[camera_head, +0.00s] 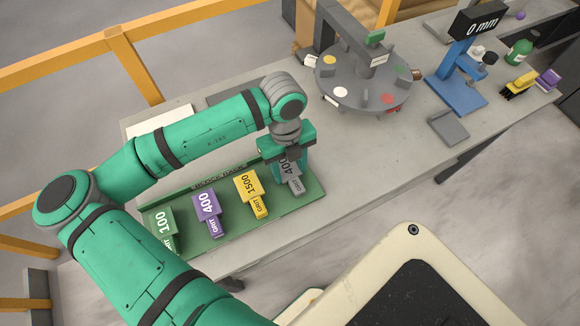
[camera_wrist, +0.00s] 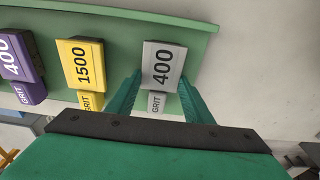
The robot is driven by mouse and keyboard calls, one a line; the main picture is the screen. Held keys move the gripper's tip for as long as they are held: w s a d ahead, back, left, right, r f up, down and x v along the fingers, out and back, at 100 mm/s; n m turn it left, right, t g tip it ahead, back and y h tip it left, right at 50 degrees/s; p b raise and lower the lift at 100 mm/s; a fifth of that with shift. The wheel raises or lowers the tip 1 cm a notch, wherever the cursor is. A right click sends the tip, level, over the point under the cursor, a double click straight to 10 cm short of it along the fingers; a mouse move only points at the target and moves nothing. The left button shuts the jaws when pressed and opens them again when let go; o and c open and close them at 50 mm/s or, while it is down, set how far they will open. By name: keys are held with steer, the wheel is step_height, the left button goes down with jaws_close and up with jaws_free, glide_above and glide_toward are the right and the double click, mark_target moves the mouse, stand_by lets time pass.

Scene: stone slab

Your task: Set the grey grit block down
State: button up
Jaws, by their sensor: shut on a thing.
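The grey grit block (camera_wrist: 163,66), marked 400, is at the right end of the green rack; it also shows in the head view (camera_head: 295,182), partly hidden by my gripper. My gripper (camera_head: 288,172) points down over that end of the rack and is shut on the grey block. In the wrist view the green fingers of my gripper (camera_wrist: 157,98) stand on either side of the block's narrow GRIT end. The green rack (camera_head: 313,196) lies along the slab's front edge. I cannot tell whether the block touches the rack.
In the rack, left of the grey block, stand a yellow 1500 block (camera_head: 251,190), a purple 400 block (camera_head: 207,209) and a green 100 block (camera_head: 161,225). A round grey turntable (camera_head: 350,85) stands behind. A blue gauge stand (camera_head: 457,92) is at the right. The slab between (camera_head: 385,150) is clear.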

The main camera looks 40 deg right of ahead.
mark_target(288, 168)
steer(key=shift+f, duration=0.15)
steer(key=o, duration=1.3)
steer(key=shift+c, duration=0.2)
step_height(288, 168, up, 12)
steer(key=w, duration=0.1)
steer(key=shift+w+d, duration=0.15)
steer(key=shift+d, duration=0.1)
